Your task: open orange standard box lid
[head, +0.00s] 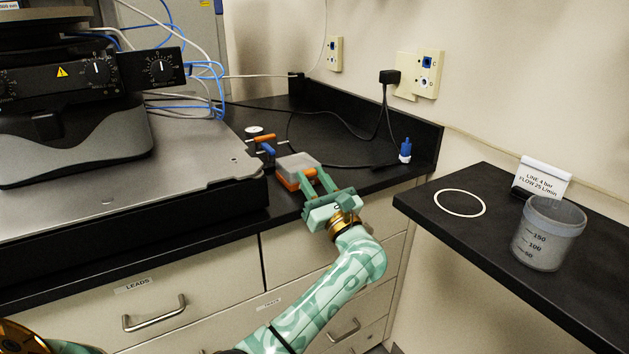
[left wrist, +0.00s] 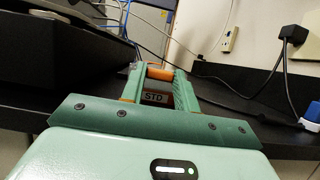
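A small orange box (head: 286,180) with a greyish lid (head: 297,162) sits on the black bench top, near its front edge. My left gripper (head: 308,181) reaches it from the front right, with its two green fingers apart at the box's near side. In the left wrist view, the box's dark "STD" label (left wrist: 155,97) shows between the fingers, and an orange piece (left wrist: 160,73) lies between the fingertips (left wrist: 160,76). I cannot tell whether the fingers touch it. The lid looks closed. My right gripper is not in view.
Orange and blue handled parts (head: 267,144) stand just behind the box, beside the grey instrument plate (head: 190,165). A blue-capped item (head: 405,150) and black cables lie further right. A beaker (head: 548,234) and white ring (head: 460,203) are on the right-hand bench.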

